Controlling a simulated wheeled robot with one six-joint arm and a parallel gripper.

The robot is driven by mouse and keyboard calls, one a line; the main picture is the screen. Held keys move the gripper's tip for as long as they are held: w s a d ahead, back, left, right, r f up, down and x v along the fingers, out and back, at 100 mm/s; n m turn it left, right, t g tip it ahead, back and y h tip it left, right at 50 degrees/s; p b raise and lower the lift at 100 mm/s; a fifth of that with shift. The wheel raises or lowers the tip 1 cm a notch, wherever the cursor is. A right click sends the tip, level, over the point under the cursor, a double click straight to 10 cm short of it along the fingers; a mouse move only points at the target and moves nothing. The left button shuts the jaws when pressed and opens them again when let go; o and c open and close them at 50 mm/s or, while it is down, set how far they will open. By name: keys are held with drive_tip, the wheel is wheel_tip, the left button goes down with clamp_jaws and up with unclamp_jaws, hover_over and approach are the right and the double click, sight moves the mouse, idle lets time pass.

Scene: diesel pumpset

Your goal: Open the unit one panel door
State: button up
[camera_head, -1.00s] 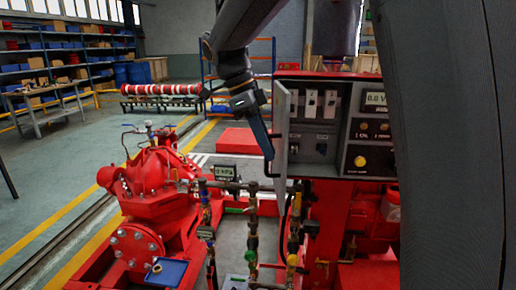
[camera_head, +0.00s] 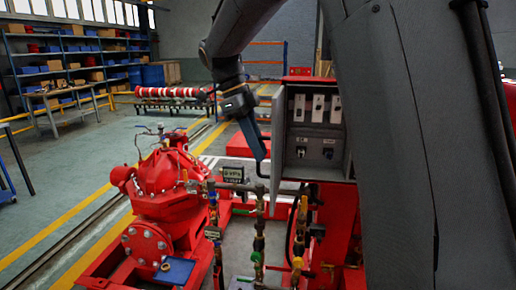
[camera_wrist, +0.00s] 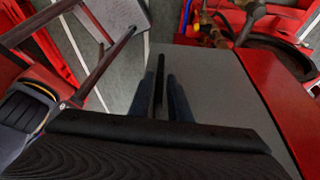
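The unit one panel door (camera_head: 278,135) is a thin grey leaf, swung out and seen nearly edge-on at the left side of the grey control box (camera_head: 334,170). Switches inside the box show. The black bar handle (camera_head: 262,170) is on the door's left side. My gripper (camera_head: 259,152) is at the handle, pointing down. In the wrist view, my gripper (camera_wrist: 168,92) has its two dark blue fingers on either side of the handle bar (camera_wrist: 160,75), apparently closed on it. The grey door face (camera_wrist: 215,85) lies right of the fingers. The exact finger contact is hidden.
A red pump (camera_head: 165,185) stands at left. Pipes and valves (camera_head: 258,240) rise just below the door, with a small gauge display (camera_head: 233,174) beside them. My arm covers the right part of the box. Open floor (camera_head: 75,190) lies to the left.

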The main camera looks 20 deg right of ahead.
drive_tip(key=shift+o, duration=0.9)
drive_tip(key=b+v, duration=0.2)
drive_tip(key=v, duration=0.5)
drive_tip(key=shift+a+r, duration=0.25)
drive_tip(key=shift+r, duration=0.1)
drive_tip(key=shift+w, duration=0.1)
